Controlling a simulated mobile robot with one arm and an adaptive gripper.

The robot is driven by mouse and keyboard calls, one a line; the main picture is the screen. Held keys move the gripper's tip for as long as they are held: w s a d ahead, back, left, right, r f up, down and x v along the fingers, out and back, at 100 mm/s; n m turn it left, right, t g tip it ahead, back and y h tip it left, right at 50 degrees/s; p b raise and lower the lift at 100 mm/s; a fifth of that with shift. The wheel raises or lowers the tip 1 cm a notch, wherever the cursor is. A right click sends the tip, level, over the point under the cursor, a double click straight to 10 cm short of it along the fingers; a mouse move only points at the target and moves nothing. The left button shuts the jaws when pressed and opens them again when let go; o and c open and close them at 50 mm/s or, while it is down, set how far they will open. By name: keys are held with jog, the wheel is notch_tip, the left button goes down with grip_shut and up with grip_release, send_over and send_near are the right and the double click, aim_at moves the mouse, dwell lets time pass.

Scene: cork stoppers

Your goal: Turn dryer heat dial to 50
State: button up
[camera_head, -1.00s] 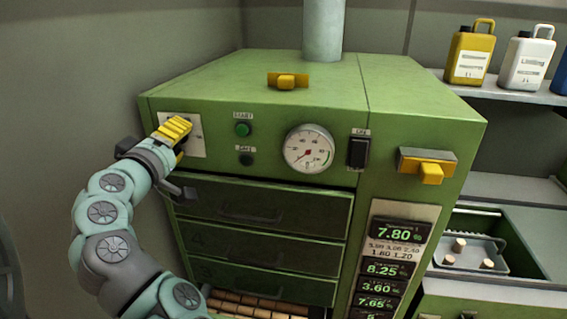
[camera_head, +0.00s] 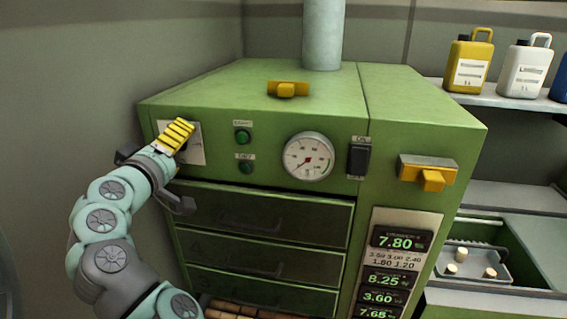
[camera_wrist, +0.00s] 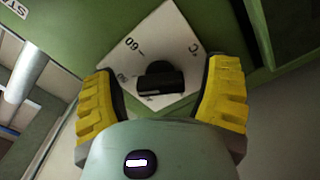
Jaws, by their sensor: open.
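The dryer (camera_head: 250,95) is a green cabinet. Its heat dial plate (camera_head: 196,150) is white, at the front's upper left; my gripper (camera_head: 178,137) covers the knob there in the head view. In the wrist view the black knob (camera_wrist: 160,78) stands on the white plate (camera_wrist: 165,35), which bears "60" and "°C" marks; other marks are partly hidden. My gripper (camera_wrist: 166,70) is open, with one yellow finger on each side of the knob and visible gaps between. The knob's pointed setting cannot be read.
Green buttons (camera_head: 243,137), a round gauge (camera_head: 308,157) and a black switch (camera_head: 359,159) lie to the right of the dial. Drawers with protruding handles (camera_head: 250,220) are below. A wall (camera_head: 70,90) is close on the left.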

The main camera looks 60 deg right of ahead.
aim_at(169, 105)
jog(key=shift+r, duration=0.1)
notch_tip(169, 105, up, 8)
jog(key=shift+r, duration=0.1)
jog(key=shift+d+r, duration=0.1)
jog(key=shift+r, duration=0.7)
